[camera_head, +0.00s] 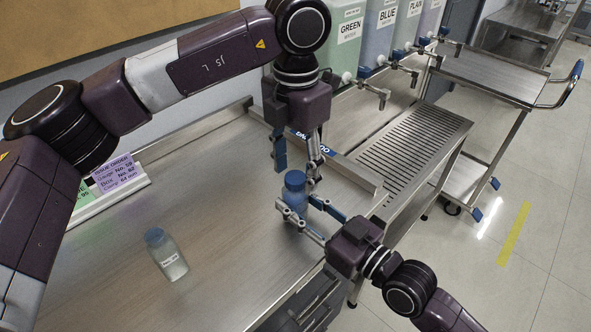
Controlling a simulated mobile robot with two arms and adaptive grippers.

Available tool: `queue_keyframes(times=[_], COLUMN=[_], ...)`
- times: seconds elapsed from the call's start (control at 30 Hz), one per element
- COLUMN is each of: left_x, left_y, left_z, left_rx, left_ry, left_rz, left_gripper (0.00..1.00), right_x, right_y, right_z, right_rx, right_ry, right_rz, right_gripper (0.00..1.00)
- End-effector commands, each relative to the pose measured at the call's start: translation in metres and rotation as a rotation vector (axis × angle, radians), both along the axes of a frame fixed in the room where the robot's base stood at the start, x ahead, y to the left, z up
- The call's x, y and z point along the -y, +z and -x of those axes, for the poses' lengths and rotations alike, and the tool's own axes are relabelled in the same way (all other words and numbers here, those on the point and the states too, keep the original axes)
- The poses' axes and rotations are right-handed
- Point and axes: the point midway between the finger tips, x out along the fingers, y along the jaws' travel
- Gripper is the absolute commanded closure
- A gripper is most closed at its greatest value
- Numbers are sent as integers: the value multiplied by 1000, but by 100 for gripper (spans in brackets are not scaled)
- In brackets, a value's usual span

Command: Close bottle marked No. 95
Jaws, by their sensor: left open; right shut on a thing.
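A small bottle with a blue cap (295,181) stands at the right part of the steel bench. My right gripper (298,213) is shut around its body from the front right. My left gripper (297,166) points down just above the cap, its fingers open on either side and apart from it. The cap sits at the bottle's top; I cannot tell how tight it is. The held bottle's label is hidden.
The steel bench (215,215) is clear between the bottles. A rack with green and purple cards (118,172) lies at the left back. Labelled tanks (345,45) with taps stand behind a slotted drain (410,140). A cart (490,75) stands at the right.

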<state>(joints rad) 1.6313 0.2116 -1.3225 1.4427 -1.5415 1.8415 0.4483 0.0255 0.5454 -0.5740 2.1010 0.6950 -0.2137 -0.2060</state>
Motion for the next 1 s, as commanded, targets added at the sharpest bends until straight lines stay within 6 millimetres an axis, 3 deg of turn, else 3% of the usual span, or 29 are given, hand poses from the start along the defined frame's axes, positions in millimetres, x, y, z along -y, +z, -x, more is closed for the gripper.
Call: queue_keyframes(times=[0.5,0.7,0.97,1.0], left_x=[1,1,0,0], left_y=[98,113,114,114], left_z=[-1,0,0,0], left_rx=[3,0,0,0], left_ry=[1,0,0,0], left_rz=[1,0,0,0], left_gripper=[51,51,51,51], right_x=[0,0,0,0], right_y=[-1,-1,-1,-1], right_z=[0,0,0,0], right_rx=[-1,-1,-2,-2], right_ry=[0,0,0,0], right_rz=[1,1,1,1], right_gripper=[100,100,100,67])
